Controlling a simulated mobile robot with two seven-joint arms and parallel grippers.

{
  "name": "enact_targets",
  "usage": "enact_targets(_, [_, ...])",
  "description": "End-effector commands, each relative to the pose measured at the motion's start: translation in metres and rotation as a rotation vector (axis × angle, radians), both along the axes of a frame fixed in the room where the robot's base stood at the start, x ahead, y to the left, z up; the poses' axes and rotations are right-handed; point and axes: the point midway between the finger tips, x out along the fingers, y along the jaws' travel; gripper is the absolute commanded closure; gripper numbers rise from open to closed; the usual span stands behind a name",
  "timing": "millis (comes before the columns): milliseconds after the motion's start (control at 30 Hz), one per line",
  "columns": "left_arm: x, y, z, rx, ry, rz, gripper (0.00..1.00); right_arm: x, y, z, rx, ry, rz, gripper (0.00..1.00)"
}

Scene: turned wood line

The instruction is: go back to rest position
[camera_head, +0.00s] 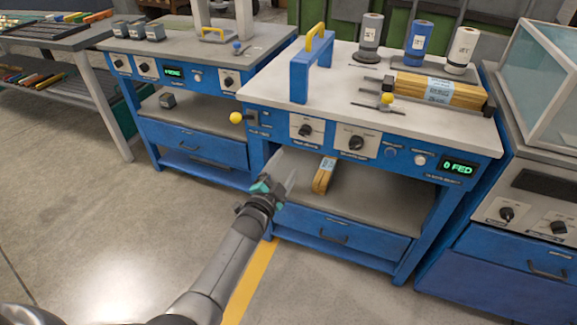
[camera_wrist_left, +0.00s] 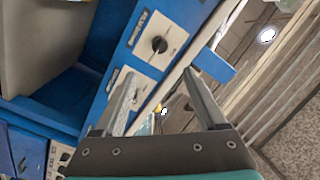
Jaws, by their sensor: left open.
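My left gripper (camera_head: 282,176) is in front of the middle blue workbench (camera_head: 335,222), near the left side of its open shelf. Its fingers are apart and nothing is between them. In the left wrist view the left gripper (camera_wrist_left: 160,78) also shows open and empty, with the bench's knob panel (camera_wrist_left: 157,46) beyond the fingers. My right gripper is in neither view.
A wooden bundle (camera_head: 323,178) lies on the shelf, right of the left gripper. A yellow-balled lever (camera_head: 236,118) juts out. The floor (camera_head: 90,215) at left is clear.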

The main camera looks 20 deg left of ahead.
Motion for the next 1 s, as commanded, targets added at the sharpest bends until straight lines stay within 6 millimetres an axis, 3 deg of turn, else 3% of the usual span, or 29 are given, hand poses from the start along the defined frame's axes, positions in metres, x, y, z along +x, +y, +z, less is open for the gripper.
enact_targets(667, [-0.002, 0.002, -0.004, -0.005, 0.009, 0.0, 0.26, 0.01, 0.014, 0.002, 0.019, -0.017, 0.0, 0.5])
enact_targets(767, [-0.013, 0.003, -0.027, -0.035, 0.069, 0.005, 0.26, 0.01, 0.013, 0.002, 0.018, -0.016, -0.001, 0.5])
enact_targets(833, [-0.028, 0.003, -0.059, -0.074, 0.148, 0.016, 0.26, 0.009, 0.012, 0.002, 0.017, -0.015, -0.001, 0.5])
enact_targets(1000, [-0.098, 0.004, -0.162, -0.215, 0.43, 0.074, 0.26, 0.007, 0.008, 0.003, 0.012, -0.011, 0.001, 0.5])
